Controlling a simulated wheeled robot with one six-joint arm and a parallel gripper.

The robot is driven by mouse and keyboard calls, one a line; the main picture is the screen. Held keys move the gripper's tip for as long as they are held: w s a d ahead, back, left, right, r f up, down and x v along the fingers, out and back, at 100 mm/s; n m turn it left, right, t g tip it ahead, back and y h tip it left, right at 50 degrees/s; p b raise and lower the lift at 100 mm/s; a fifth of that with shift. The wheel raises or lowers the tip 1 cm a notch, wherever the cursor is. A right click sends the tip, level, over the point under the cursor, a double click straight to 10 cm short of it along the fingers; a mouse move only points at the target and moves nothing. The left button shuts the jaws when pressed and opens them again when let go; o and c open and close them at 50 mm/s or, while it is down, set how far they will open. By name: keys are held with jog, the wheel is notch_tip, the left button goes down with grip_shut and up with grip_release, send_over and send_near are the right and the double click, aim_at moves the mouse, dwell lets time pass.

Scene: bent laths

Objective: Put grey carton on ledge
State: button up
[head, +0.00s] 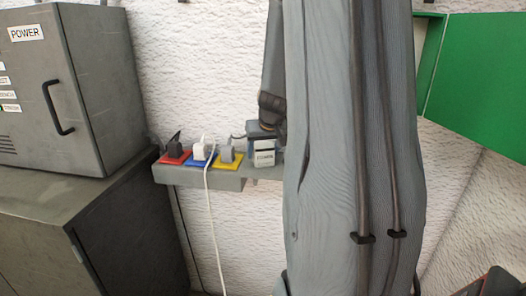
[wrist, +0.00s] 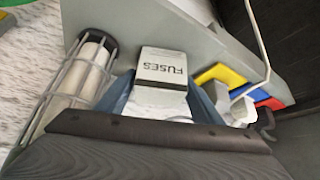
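The grey carton (head: 264,154), a small pale box lettered FUSES, shows just left of my arm in the head view, at the right part of the grey ledge (head: 228,184). In the wrist view the carton (wrist: 162,68) sits between the two blue-grey fingers of my gripper (wrist: 163,92), its label upside down. The fingers lie close against its sides and appear shut on it. The ledge (wrist: 200,47) passes behind and below the carton. I cannot tell whether the carton's underside touches the ledge. My arm hides the ledge's right part in the head view.
Red (head: 173,158), blue (head: 197,161) and yellow (head: 230,159) pads with plugs stand on the ledge left of the carton. A white cable (head: 209,205) hangs over its front. A caged lamp (wrist: 78,80) is beside my gripper. A grey power cabinet (head: 65,90) stands left.

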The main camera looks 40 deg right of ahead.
jog(key=shift+o, duration=0.7)
jog(key=shift+r, duration=0.1)
jog(key=shift+r, duration=0.3)
jog(key=v, duration=1.2)
jog(key=s+a+f+n+g+y, duration=0.1)
jog(key=a+f, duration=0.4)
jog(key=a, duration=0.3)
jog(key=a+f+n+g+y, duration=0.1)
jog(key=a+f+n, duration=0.1)
jog(key=a+f, duration=0.5)
jog(key=s+a+f+g, duration=0.1)
jog(key=s+a+f, duration=0.1)
jog(key=a, duration=0.3)
jog(key=s+a+f+n, duration=0.1)
jog(key=s+a+f, duration=0.1)
jog(key=s+a, duration=0.2)
jog(key=s+a+f+n+g+y, duration=0.1)
jog(key=s+a+f, duration=0.1)
jog(key=a, duration=0.3)
jog(key=shift+s+a+f+g+b, duration=0.25)
jog(key=shift+s+a+g+b, duration=0.1)
jog(key=shift+s, duration=0.55)
